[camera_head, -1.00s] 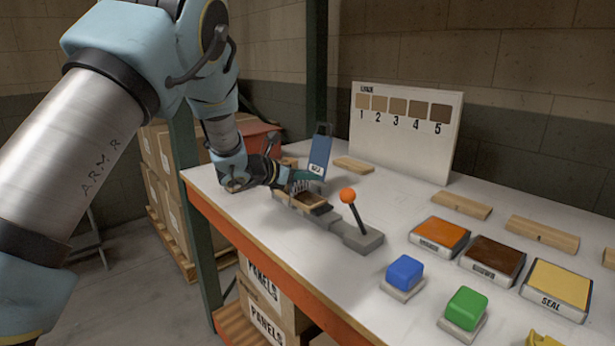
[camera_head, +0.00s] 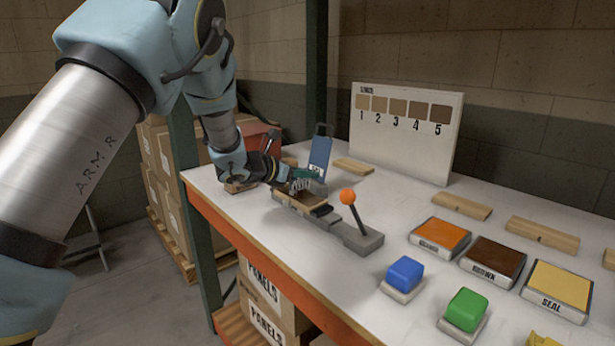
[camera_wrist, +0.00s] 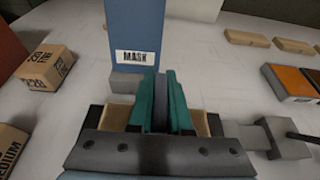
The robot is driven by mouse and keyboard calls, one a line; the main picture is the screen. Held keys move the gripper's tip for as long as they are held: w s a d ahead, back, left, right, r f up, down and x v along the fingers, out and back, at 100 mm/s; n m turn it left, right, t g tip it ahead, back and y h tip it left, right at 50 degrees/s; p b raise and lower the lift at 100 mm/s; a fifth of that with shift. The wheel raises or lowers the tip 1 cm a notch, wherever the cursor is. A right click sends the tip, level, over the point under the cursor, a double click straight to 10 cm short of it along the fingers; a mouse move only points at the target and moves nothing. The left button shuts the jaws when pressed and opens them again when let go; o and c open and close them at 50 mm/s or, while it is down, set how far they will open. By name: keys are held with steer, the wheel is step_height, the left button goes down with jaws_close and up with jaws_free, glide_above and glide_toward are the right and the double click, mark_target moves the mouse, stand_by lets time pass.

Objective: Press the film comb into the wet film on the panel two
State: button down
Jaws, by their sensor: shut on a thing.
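My gripper (camera_head: 297,178) is at the far left of the bench, its teal fingers shut on the film comb (camera_head: 300,186), whose pale teeth point down. In the wrist view, a thin grey part of the comb (camera_wrist: 160,90) shows between the fingers (camera_wrist: 160,100). The comb is over the brown panel (camera_head: 312,204), which lies in a grey clamp fixture with an orange-knobbed lever (camera_head: 348,197). Whether the teeth touch the panel I cannot tell. In the wrist view, tan strips of the panel (camera_wrist: 204,122) show beside the fingers. No number is readable on it.
Two labelled blocks (camera_wrist: 46,67) lie at left in the wrist view. Orange (camera_head: 440,234), brown and yellow pads, blue (camera_head: 405,272) and green buttons stand right. A numbered shade board (camera_head: 408,130) stands behind.

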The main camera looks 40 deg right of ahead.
steer(key=shift+r+p, duration=0.6)
steer(key=shift+r, duration=2.45)
